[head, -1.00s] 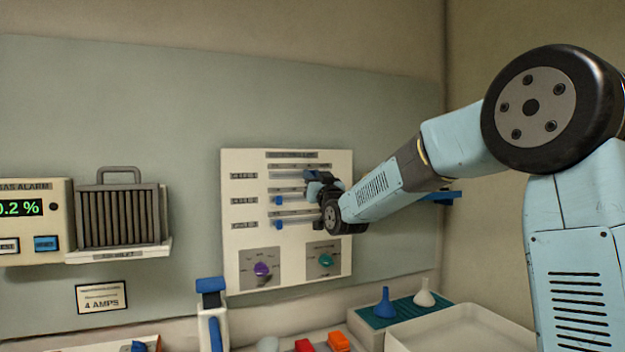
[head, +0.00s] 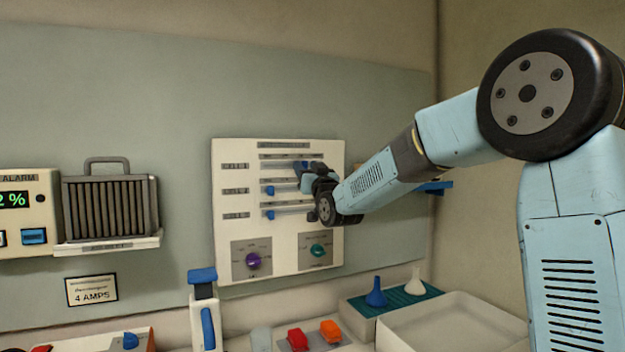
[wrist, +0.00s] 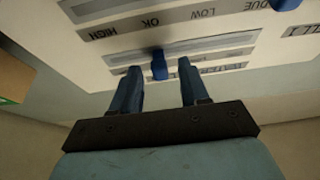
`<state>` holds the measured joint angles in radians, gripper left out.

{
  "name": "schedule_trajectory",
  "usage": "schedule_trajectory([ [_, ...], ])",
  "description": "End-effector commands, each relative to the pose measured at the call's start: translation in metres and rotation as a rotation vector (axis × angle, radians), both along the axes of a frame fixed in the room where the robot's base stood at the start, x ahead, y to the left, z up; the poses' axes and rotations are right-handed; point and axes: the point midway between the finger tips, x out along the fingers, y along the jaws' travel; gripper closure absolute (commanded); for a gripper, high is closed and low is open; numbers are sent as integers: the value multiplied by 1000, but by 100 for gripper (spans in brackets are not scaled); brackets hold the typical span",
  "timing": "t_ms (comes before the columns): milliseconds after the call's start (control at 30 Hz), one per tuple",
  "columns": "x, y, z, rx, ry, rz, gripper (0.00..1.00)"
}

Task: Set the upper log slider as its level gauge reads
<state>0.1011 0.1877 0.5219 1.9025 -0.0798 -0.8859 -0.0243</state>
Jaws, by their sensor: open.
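The upper log slider is the top track on the white wall panel (head: 225,260). Its blue knob (head: 301,165) shows at the right part of the track in the head view, partly hidden by my gripper. In the wrist view the blue knob (wrist: 158,66) stands between the fingers of my gripper (wrist: 156,75), which are open with gaps on both sides. A scale strip (wrist: 180,17) reads HIGH, OK, LOW and DUE; the knob is near OK, but its exact mark is unclear. I cannot make out a level gauge reading.
The middle knob (head: 270,190) and lower knob (head: 270,215) sit toward the left of their tracks. Purple (head: 253,261) and teal (head: 318,250) dials are below. A gas alarm (head: 20,215) hangs at left. Funnels and a white tray (head: 455,325) stand below right.

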Motion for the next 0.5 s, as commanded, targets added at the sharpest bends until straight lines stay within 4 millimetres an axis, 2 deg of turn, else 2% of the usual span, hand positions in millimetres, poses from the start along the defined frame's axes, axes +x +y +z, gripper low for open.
schedule_trajectory([
  [500, -79, -35, -35, -2, -1, 0, 55],
])
